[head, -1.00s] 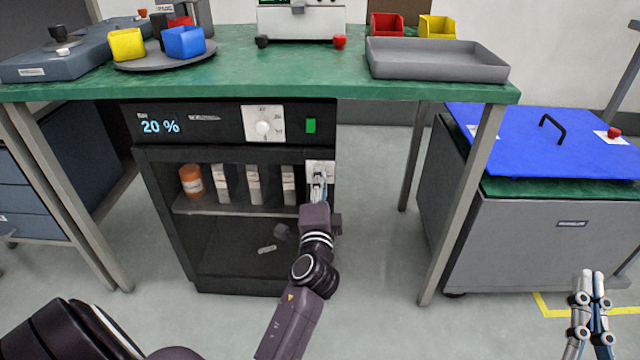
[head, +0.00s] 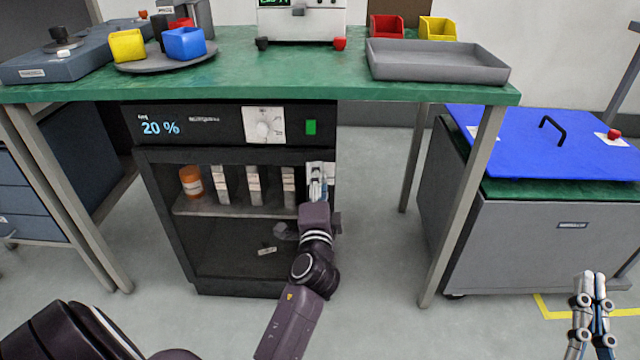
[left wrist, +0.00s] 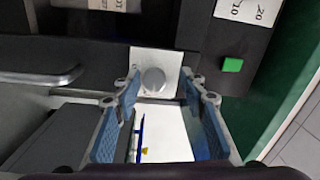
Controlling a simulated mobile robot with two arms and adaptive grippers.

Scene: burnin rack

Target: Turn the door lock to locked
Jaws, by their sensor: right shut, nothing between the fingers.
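The door lock shows in the left wrist view as a round grey knob (left wrist: 153,80) on a white plate (left wrist: 140,55). In the head view the plate (head: 329,167) is at the right edge of the black cabinet (head: 165,225), partly hidden by my gripper. My left gripper (head: 318,182) is in front of it. In the left wrist view its blue-padded fingers (left wrist: 162,88) are open, with the knob between their tips and nothing gripped. Whether they touch the knob, I cannot tell. My right gripper (head: 590,285) is shut and empty, at the lower right, far from the cabinet.
Above the lock are a white dial (head: 264,125) and a green button (head: 311,127). An orange jar (head: 191,181) and several white boxes stand on the cabinet shelf. Table legs flank the cabinet. A bar handle (left wrist: 45,76) shows in the left wrist view. A blue-topped cart (head: 560,140) stands right.

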